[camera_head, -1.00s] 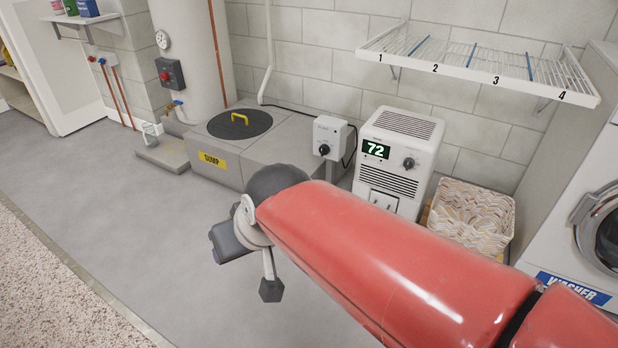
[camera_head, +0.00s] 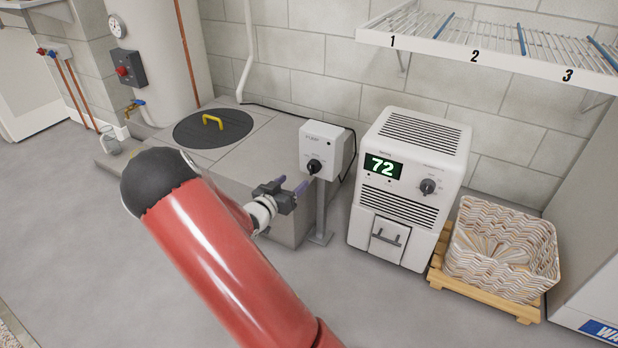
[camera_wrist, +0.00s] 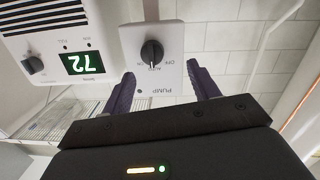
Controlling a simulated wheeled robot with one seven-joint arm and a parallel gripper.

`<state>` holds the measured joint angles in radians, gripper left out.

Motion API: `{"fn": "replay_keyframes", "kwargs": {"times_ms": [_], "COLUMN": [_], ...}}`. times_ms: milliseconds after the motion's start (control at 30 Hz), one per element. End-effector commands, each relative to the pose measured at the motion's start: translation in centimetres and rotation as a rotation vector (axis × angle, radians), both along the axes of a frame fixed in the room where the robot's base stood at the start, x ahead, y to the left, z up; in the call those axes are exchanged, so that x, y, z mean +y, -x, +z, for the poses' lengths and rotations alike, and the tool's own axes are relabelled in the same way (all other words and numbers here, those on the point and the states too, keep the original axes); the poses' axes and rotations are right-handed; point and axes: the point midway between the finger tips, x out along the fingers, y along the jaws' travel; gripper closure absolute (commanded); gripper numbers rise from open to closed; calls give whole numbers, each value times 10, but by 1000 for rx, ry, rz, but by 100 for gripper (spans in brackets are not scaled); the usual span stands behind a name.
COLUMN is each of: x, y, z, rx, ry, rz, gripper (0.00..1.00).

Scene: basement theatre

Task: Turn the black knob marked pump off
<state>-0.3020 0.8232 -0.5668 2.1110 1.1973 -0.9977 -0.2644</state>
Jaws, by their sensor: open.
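The black knob (camera_head: 314,166) is on the front of a white pump box (camera_head: 340,146), which stands on a grey post beside the sump. In the wrist view, which is upside down, the knob (camera_wrist: 152,52) shows in full below the word PUMP. Its pointer appears to be toward AUTO, with OFF printed to one side. My gripper (camera_head: 295,182) is open and empty, just in front of the box. Its two purple fingers (camera_wrist: 161,72) are apart and point at the box; in the wrist view the knob lies between and beyond them, and no contact shows.
A white dehumidifier (camera_head: 410,190) reading 72, with its own dark knob (camera_head: 428,187), stands right of the pump box. The sump cover (camera_head: 213,128) lies left. A basket (camera_head: 500,250) on a pallet and a wire shelf (camera_head: 480,58) are at right. Floor at left is clear.

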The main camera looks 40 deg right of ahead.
Motion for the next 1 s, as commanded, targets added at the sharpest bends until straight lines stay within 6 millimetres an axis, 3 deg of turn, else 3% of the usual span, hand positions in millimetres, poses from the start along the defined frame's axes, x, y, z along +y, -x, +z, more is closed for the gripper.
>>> {"fn": "replay_keyframes", "kwargs": {"times_ms": [167,633,1000], "x": [-12,-74,-81], "y": [6,-14,-17], "z": [-3,-3,-2], "rx": [4,3,3], "ry": [95,96,95], "rz": [-43,-44,-41], "gripper": [40,40,40]}}
